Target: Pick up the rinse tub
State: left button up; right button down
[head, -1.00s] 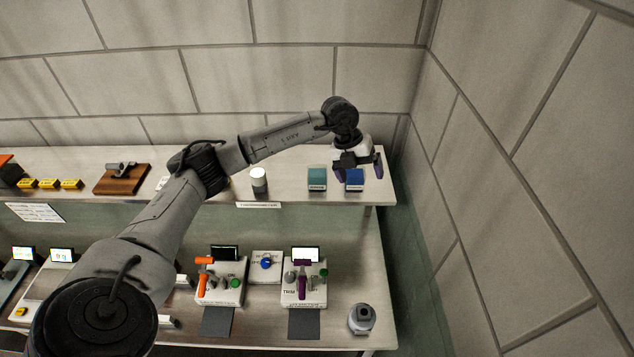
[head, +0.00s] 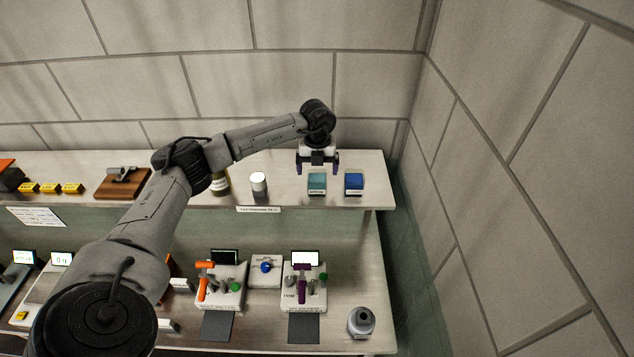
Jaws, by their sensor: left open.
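Two small box-shaped tubs stand side by side near the right end of the upper shelf. One is a teal tub (head: 317,184) and the other is a blue tub (head: 354,185). Each has a label on its front that is too small to read, so I cannot tell which is the rinse tub. My left gripper (head: 318,169) is open and empty, pointing down with its purple-tipped fingers apart. In the picture it is just above and behind the teal tub, one finger to each side. I see no contact. My right gripper is not in view.
A white-capped container (head: 258,184) and a bottle (head: 220,183) stand left of the tubs on the upper shelf (head: 285,192). The lower bench holds two stations with orange and purple handles and a grey round container (head: 361,322). Walls close in behind and at right.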

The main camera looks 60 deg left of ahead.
aim_at(317, 180)
pick_arm(q)
jog(key=shift+f+p, duration=1.1)
jog(key=shift+f, duration=1.65)
jog(key=c, duration=1)
jog(key=shift+c, duration=0.3)
jog(key=shift+r, duration=0.15)
